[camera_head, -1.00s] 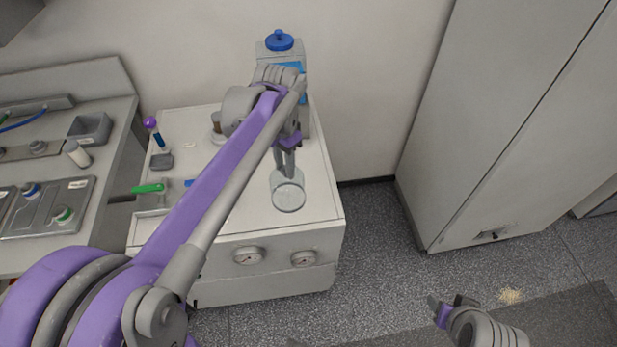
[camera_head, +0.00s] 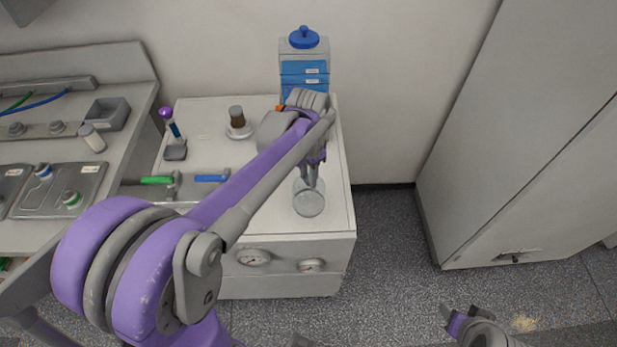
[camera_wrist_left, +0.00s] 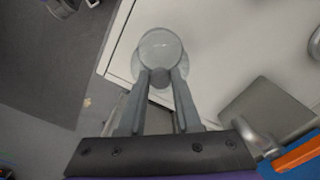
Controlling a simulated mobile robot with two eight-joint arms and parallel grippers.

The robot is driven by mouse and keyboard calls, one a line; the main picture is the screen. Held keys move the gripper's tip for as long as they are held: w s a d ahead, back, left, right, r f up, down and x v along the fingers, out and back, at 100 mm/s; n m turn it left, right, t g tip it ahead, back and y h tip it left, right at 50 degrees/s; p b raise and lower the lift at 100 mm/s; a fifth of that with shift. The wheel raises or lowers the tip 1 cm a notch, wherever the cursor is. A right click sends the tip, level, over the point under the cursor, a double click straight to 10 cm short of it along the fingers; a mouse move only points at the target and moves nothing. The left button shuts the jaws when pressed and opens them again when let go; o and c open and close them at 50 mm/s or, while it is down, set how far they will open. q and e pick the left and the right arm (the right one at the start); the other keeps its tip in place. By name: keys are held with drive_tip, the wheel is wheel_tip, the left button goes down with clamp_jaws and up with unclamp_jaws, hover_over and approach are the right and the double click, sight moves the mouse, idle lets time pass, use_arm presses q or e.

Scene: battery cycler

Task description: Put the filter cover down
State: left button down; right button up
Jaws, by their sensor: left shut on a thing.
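The filter cover (camera_head: 309,198) is a clear, round, glass-like piece near the right end of the white bench unit's top (camera_head: 255,222). My left gripper (camera_head: 310,180) is shut on its near edge. In the left wrist view the cover (camera_wrist_left: 160,47) sits at the tips of the two fingers (camera_wrist_left: 159,78), over the edge area of the white top. Whether it touches the surface or hangs just above it, I cannot tell. My right gripper (camera_head: 462,318) is low at the right, over the floor, with its fingers apart and nothing between them.
A blue-lidded container (camera_head: 304,70) stands at the back. A brown-topped piece (camera_head: 237,118), a purple-knobbed tool (camera_head: 168,122), a green handle (camera_head: 157,180) and a blue handle (camera_head: 211,178) are to the left. Gauges (camera_head: 253,257) line the front. A grey cabinet (camera_head: 520,140) stands right.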

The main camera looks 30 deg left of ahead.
use_arm(q)
drive_tip(key=shift+f, duration=0.55)
drive_tip(key=c, duration=1)
unclamp_jaws()
drive_tip(key=shift+f, duration=0.1)
drive_tip(key=o, duration=0.4)
